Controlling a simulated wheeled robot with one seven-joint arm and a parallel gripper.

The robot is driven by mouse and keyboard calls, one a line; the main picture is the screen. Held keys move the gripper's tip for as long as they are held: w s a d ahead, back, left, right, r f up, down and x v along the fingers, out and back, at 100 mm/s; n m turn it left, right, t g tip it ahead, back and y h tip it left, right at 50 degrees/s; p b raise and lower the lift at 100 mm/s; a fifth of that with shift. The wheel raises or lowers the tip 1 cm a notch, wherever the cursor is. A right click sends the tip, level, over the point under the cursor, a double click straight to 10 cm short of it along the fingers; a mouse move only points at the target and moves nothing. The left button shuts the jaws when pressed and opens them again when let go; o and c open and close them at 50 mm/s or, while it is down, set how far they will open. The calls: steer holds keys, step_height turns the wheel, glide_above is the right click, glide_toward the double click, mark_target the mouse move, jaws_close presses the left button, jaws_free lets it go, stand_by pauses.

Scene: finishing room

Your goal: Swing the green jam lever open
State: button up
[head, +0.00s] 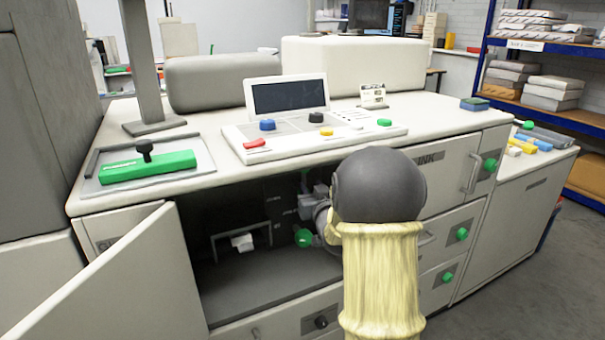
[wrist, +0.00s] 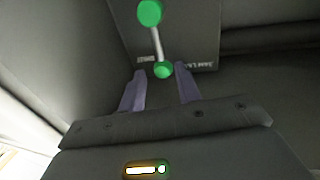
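The jam lever (wrist: 156,42) is a pale rod with a green ball at each end, in front of a dark labelled plate in the wrist view. Its lower ball lies between the tips of my gripper (wrist: 160,72), whose two fingers stand apart with small gaps beside the ball. I cannot tell how deep the ball sits between them. In the head view, my arm reaches into the open cabinet, and a green knob (head: 304,237) shows near its end. My arm hides most of the gripper and lever there.
The cabinet door (head: 150,275) stands open at the left. The white counter (head: 225,135) overhangs the opening, and a bracket with a white piece (head: 242,242) stands inside. Drawers with green knobs (head: 462,233) are right of my arm. The floor at the far right is clear.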

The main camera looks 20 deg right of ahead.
mark_target(305, 176)
steer(key=w, duration=0.3)
steer(key=w+d, duration=0.1)
steer(key=w, duration=0.6)
steer(key=shift+d, duration=0.3)
jaws_close()
